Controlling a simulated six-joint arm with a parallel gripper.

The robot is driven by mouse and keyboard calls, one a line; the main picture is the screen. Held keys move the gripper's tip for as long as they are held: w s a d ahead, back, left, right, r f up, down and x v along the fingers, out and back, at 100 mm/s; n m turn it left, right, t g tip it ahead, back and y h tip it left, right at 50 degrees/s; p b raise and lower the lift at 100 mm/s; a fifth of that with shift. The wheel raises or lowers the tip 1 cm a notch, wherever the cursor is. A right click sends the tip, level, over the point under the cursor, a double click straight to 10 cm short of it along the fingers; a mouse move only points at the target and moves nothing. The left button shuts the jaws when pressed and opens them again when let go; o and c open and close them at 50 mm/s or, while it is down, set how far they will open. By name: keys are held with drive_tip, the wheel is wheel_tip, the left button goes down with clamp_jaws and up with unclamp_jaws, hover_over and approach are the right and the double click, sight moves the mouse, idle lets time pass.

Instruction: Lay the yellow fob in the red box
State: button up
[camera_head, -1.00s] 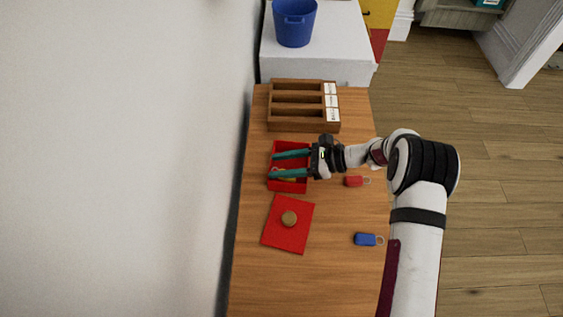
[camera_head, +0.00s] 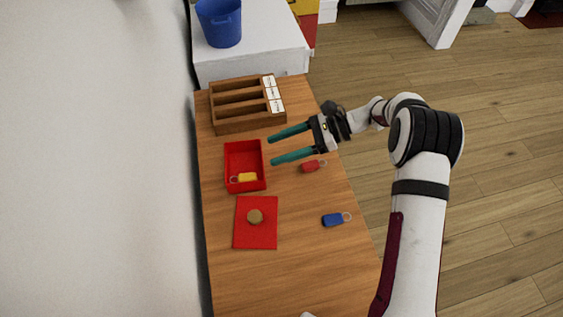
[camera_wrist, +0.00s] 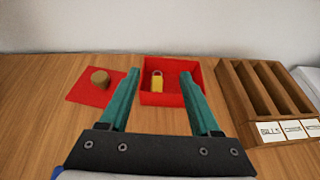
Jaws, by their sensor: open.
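The yellow fob (camera_head: 247,177) lies inside the open red box (camera_head: 259,150), near its front end, with its ring to the left in the head view. In the wrist view the yellow fob (camera_wrist: 157,83) shows on the floor of the red box (camera_wrist: 173,99). My gripper (camera_head: 270,150) is open and empty, to the right of the box and apart from the fob. In the wrist view my gripper (camera_wrist: 162,80) has its fingers spread wide, with the box beyond and between them.
A red lid (camera_head: 256,237) with a round knob lies in front of the box. A red fob (camera_head: 309,167) and a blue fob (camera_head: 332,220) lie to the right. A wooden labelled tray (camera_head: 232,127) stands behind the box. A blue bucket (camera_head: 220,25) is on the white surface beyond.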

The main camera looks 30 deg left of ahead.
drive_tip(key=s+d+r+n+t+h, duration=0.25)
drive_tip(key=s+d+r+t, duration=0.2)
drive_tip(key=d+r, duration=0.85)
drive_tip(key=s+d+f+n+t+h, duration=0.2)
drive_tip(key=s+d+t+h, duration=0.2)
drive_tip(key=s+d, duration=1.1)
drive_tip(key=shift+d+h, duration=0.7)
drive_tip(key=shift+h, duration=0.25)
